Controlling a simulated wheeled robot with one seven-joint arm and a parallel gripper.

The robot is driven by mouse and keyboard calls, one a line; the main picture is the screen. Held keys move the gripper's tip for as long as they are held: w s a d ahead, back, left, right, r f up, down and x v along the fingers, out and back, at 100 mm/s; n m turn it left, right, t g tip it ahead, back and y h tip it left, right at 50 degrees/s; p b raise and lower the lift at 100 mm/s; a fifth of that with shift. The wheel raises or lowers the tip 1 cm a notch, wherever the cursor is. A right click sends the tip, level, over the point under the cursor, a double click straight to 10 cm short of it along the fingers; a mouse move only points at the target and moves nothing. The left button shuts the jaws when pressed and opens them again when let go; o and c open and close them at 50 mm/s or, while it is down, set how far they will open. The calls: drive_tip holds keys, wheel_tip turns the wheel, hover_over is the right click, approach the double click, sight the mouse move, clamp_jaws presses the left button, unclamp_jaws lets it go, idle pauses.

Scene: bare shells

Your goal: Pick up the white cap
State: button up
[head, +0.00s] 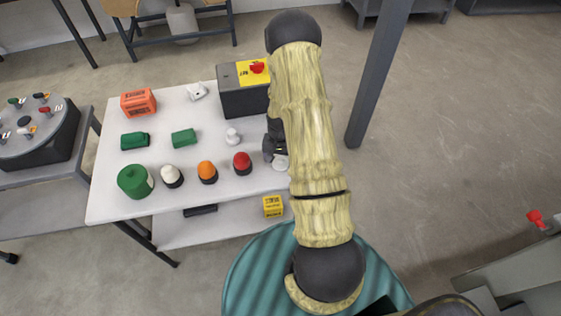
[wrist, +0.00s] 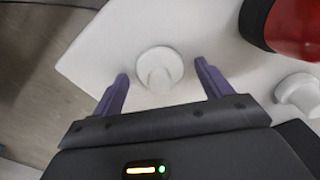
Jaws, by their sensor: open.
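A small white cap (wrist: 158,68), a round disc with a short stem, sits on the white table top (wrist: 110,45) in the wrist view. It lies between the two purple fingers of my gripper (wrist: 161,74), which is open and empty. Both fingers stand apart from the cap. In the head view the cap (head: 280,162) shows only partly beside my gripper (head: 270,151), near the table's right edge; my arm hides some of it. A second similar white piece (head: 233,136) stands to the left, and it also shows at the right of the wrist view (wrist: 298,94).
A red-topped button (head: 242,161) stands close by, with orange (head: 207,171) and white-topped (head: 171,175) ones further left. A dark box with a yellow panel (head: 240,97) is behind. Green blocks (head: 184,138), a green cylinder (head: 134,181) and an orange box (head: 138,103) are farther left.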

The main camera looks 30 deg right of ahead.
sight(280, 158)
drive_tip(key=c, duration=1.1)
drive_tip(key=shift+o, duration=0.2)
drive_tip(key=shift+r, duration=0.1)
wheel_tip(280, 158, up, 10)
drive_tip(key=shift+f+b, duration=0.1)
drive_tip(key=shift+b, duration=0.8)
drive_tip(key=shift+a, duration=0.1)
